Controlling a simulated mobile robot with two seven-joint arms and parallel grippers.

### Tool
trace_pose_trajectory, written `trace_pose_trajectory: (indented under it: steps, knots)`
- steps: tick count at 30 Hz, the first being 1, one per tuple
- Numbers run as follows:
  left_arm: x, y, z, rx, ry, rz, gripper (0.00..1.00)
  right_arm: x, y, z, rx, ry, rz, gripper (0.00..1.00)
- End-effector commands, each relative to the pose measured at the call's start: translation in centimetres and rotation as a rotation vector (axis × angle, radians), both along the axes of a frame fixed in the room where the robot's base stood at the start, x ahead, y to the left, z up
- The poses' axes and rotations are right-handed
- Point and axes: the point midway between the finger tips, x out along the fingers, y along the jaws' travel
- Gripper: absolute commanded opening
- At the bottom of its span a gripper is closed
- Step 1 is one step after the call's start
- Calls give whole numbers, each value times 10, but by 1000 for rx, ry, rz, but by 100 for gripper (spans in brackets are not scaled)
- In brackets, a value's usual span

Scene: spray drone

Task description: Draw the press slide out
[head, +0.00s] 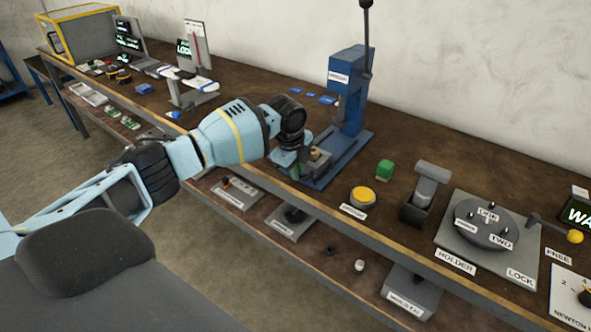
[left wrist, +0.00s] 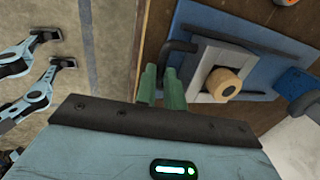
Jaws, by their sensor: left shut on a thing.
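The blue press (head: 348,95) stands on the bench with its lever raised. Its slide (head: 318,160) is a grey block on the blue base, carrying a round tan piece. The slide (left wrist: 202,80) and the tan piece (left wrist: 222,84) also show in the left wrist view. A dark handle (left wrist: 180,47) is at the slide's front edge. My left gripper (head: 296,164) is at the front of the press base. Its green fingers (left wrist: 161,84) are shut on the slide's handle, part of which they hide. My right gripper is not in view.
A holder plate (head: 488,270) is farther right. The bench's front edge runs just below my gripper, with a lower shelf beneath.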

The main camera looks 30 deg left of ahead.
Motion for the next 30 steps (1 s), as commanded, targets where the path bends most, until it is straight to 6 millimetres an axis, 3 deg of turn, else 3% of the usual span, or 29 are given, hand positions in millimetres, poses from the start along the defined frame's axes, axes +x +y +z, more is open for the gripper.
trace_pose_trajectory:
  steps: [10, 11, 15, 24, 30]
  knots:
    - [-4, 0, -4, 1, 19, -1, 0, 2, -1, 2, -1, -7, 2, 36]
    - [-4, 0, -5, 0, 19, -1, 14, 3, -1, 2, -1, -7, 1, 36]
    - [-4, 0, -4, 0, 16, 0, 33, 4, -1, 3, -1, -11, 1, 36]
    - [-2, 0, -1, 0, 9, 0, 33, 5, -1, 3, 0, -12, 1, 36]
    - [-6, 1, 23, -1, 5, 1, 33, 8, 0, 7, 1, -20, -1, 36]
